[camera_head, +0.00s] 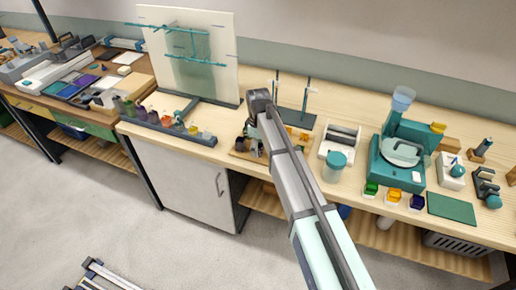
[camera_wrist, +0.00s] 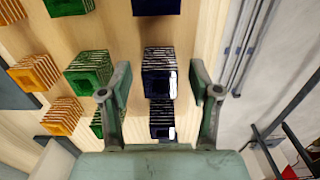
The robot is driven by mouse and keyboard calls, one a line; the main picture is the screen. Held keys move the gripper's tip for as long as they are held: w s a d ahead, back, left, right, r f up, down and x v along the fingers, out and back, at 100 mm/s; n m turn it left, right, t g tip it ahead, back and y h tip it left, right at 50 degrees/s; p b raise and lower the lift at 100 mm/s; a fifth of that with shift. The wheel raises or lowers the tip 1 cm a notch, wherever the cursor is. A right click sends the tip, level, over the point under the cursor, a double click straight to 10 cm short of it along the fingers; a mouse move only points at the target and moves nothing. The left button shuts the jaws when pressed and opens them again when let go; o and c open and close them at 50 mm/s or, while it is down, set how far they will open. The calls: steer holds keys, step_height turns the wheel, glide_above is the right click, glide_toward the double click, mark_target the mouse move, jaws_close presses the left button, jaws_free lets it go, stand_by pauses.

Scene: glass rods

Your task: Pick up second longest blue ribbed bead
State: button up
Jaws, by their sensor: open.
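Several ribbed blue beads show in the wrist view. One blue bead (camera_wrist: 159,72) lies between my fingers, with white glints on its ribs. A second blue bead (camera_wrist: 162,121) is just below it, near the palm, and a third (camera_wrist: 156,7) is cut off by the top edge. I cannot tell which blue bead is second longest. My gripper (camera_wrist: 160,82) is open, its fingers either side of the middle blue bead, with gaps showing on both sides. In the head view my gripper (camera_head: 252,142) is over the wooden board (camera_head: 240,155), and hides the beads there.
Green ribbed beads (camera_wrist: 88,68) and orange ribbed beads (camera_wrist: 36,73) lie left of the blue ones, close to my left finger. Grey rods (camera_wrist: 245,45) stand to the right. In the head view a stand (camera_head: 290,115) is behind the gripper and a teal-lidded jar (camera_head: 335,167) to its right.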

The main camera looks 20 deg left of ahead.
steer(key=shift+c, duration=0.3)
jaws_close()
